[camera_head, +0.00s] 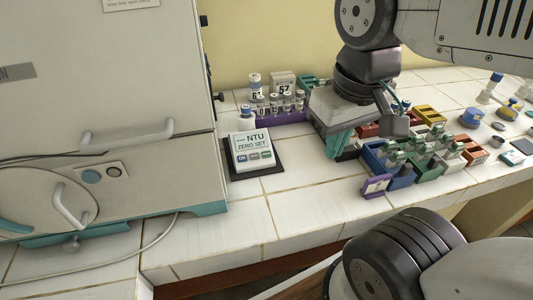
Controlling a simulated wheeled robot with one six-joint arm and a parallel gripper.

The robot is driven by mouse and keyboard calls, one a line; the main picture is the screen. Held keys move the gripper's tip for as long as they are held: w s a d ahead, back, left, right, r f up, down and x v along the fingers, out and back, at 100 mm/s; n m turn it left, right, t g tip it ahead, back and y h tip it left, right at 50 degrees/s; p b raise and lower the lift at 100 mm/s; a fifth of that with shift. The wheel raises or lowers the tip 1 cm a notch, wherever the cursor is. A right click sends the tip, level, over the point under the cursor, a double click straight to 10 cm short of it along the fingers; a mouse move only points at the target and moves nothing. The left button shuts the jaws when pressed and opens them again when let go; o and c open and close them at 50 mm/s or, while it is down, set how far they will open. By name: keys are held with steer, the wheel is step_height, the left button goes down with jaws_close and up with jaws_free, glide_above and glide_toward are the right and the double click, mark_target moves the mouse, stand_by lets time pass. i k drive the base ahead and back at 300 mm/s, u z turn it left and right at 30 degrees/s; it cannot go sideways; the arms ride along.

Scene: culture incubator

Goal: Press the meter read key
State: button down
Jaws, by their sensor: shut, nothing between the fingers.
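The meter (250,140) is a small white box on a dark mat, right of the large cabinet. Its face reads "--- NTU" and "ZERO SET". Three keys sit in a row along its front: a blue one (242,158), a grey one (254,156) and a green one (265,154). Their small labels are too blurred to read surely, so I cannot tell which is the read key. My gripper (338,146) points down to the right of the meter, apart from it. Its teal fingers are shut and empty, in front of the coloured bins.
A purple rack (278,116) of capped vials stands behind the meter. Coloured bins (402,172) crowd the counter at right. The cream cabinet (100,110) with handles bounds the left. White tiles (300,206) in front of the meter are clear.

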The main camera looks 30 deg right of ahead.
mark_target(266, 153)
steer(key=u, duration=0.05)
steer(key=k, duration=0.5)
steer(key=z, duration=1.15)
steer(key=k, duration=1.25)
steer(key=u, duration=0.75)
steer(key=i, duration=1)
